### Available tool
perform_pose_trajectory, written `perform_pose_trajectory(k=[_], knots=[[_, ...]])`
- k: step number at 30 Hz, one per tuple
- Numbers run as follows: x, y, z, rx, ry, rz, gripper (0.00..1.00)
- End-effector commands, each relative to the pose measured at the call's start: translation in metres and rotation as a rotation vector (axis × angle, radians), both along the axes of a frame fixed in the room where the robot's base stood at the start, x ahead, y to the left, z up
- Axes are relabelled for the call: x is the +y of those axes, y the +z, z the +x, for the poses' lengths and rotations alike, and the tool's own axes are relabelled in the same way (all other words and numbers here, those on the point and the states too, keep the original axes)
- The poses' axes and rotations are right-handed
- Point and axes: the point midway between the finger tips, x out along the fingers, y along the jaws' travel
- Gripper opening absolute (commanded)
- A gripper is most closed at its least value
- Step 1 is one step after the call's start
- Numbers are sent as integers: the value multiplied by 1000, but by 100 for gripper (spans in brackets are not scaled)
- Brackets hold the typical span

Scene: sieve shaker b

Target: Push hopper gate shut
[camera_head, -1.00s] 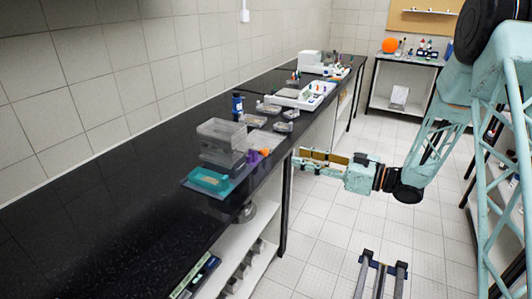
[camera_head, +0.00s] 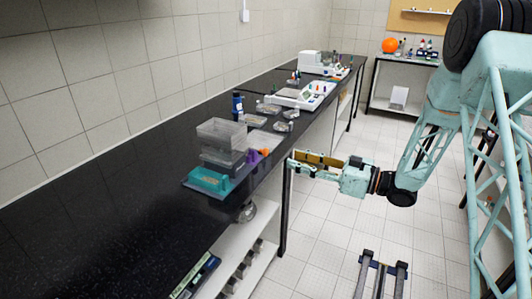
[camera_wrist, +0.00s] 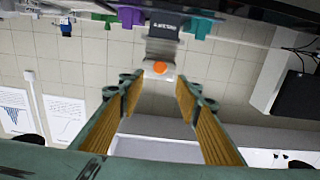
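The sieve shaker stands on the black bench in the head view, with a teal base (camera_head: 207,181) and a clear grey hopper (camera_head: 222,133) on top. A purple part (camera_head: 253,157) and an orange knob (camera_head: 264,151) sit on its right side. In the wrist view the orange knob (camera_wrist: 160,68) is on a pale plate below a dark grey labelled block (camera_wrist: 164,28). My gripper (camera_head: 291,164) is just right of the knob, beyond the bench edge. In the wrist view its fingers (camera_wrist: 158,85) are spread and empty, with the knob centred ahead between them. I cannot make out the gate's position.
The black bench (camera_head: 110,205) runs along the tiled wall. A blue-capped bottle (camera_head: 238,106), small trays (camera_head: 268,108) and a white instrument (camera_head: 300,95) stand behind the shaker. Shelves with dark items lie below the bench.

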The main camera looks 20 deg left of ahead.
Motion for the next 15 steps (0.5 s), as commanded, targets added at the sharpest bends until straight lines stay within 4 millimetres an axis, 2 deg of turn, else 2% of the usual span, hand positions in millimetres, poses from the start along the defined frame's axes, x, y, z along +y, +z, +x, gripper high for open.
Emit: perform_pose_trajectory(k=[15], knots=[[55,-1,10,-1,1,0,31]])
